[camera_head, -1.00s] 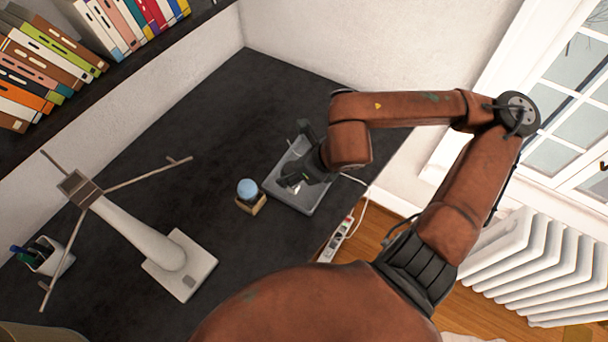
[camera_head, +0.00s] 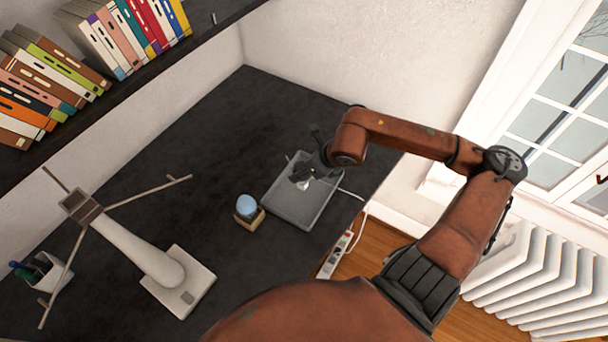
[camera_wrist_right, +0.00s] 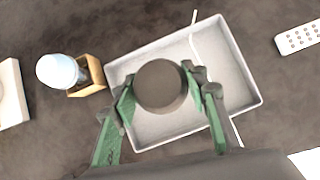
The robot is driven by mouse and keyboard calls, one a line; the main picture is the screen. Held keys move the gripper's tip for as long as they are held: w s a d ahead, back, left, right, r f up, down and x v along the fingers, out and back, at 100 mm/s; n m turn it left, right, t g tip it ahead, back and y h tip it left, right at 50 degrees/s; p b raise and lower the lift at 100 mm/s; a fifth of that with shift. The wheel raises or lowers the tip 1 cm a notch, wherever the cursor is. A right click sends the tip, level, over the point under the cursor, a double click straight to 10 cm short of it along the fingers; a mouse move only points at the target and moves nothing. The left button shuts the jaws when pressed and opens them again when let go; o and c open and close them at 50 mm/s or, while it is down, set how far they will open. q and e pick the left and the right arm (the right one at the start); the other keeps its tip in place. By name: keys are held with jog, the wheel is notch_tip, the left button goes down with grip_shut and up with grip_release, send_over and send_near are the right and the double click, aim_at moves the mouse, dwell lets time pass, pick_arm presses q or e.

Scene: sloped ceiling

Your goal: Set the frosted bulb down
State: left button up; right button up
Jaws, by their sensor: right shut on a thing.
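My right gripper (camera_head: 303,172) is over the grey tray (camera_head: 297,211) on the dark desk. In the right wrist view its green-sided fingers (camera_wrist_right: 160,97) are closed on both sides of a round, dark grey-brown thing (camera_wrist_right: 160,85), which I take for the frosted bulb seen end-on. In the head view a small white part of it (camera_head: 304,185) shows below the fingers. The tray floor (camera_wrist_right: 222,70) lies beneath it; I cannot tell whether they touch. My left gripper is not in view.
A pale blue rounded thing (camera_head: 246,204) sits in a small wooden holder (camera_head: 256,219) left of the tray. A white lamp-like stand (camera_head: 180,282), a pen cup (camera_head: 47,271) and a power strip (camera_head: 336,255) are around. A white cable crosses the tray. The desk behind is clear.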

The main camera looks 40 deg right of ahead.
jog(key=shift+w+d+f, duration=0.3)
jog(key=shift+d+f, duration=0.15)
jog(key=shift+f, duration=0.2)
jog(key=shift+w+d+f, duration=0.3)
jog(key=shift+d+f, duration=0.1)
jog(key=shift+f, duration=0.2)
jog(key=shift+d+f+b, duration=0.1)
jog(key=shift+f+b, duration=0.25)
jog(key=shift+f, duration=1.3)
jog(key=shift+f, duration=0.15)
jog(key=o, duration=1.1)
jog(key=shift+r, duration=0.45)
jog(key=p+v, duration=0.3)
jog(key=v, duration=0.8)
jog(key=shift+s+r, duration=0.15)
jog(key=shift+r, duration=0.05)
